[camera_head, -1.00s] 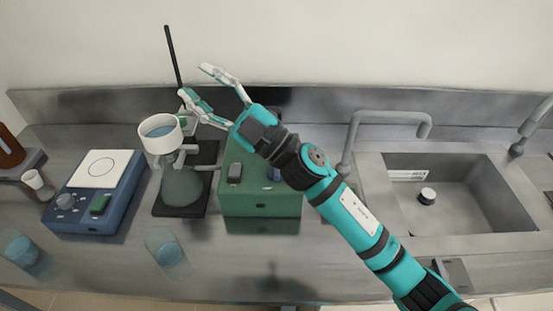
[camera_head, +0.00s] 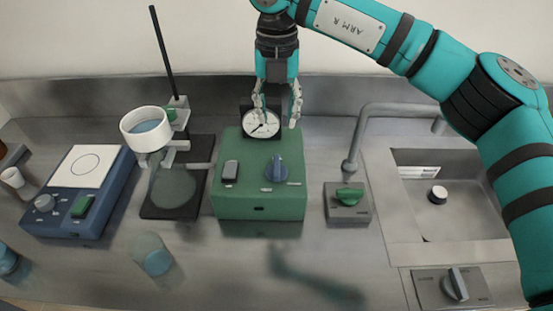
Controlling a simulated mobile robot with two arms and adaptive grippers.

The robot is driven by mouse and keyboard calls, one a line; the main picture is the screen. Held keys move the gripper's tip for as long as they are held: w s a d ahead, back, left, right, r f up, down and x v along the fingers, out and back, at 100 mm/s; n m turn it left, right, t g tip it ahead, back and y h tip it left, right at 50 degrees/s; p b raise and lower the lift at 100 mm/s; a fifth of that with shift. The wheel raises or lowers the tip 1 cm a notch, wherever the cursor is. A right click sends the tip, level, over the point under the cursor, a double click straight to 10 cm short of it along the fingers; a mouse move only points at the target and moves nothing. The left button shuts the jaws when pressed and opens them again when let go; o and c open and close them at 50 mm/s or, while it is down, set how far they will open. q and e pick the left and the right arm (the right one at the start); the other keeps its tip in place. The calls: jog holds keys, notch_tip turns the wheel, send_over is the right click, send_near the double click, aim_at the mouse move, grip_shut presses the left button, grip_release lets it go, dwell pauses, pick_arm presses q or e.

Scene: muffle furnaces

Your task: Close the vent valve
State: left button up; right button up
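A green box (camera_head: 230,205) stands on the steel bench with a round white dial gauge (camera_head: 261,124) at its back. A blue-grey knob (camera_head: 276,172) sits on its top at the right, its grip pointing roughly front to back. It looks like the vent valve, but its small labels are unreadable. My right gripper (camera_head: 276,122) points down over the back of the box, above and behind the knob and partly in front of the gauge. Its fingers are apart with nothing between them. My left gripper is out of view.
A filter flask (camera_head: 172,186) with a white funnel (camera_head: 146,128) stands by a rod stand (camera_head: 165,60), left of the box. A beaker (camera_head: 151,254) stands in front.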

aim_at(277, 165)
notch_tip(277, 165, down, 13)
jog(key=p, duration=0.2)
jog(key=shift+f+p, duration=0.1)
jog(key=shift+p, duration=0.25)
jog(key=shift+f, duration=0.6)
grip_shut()
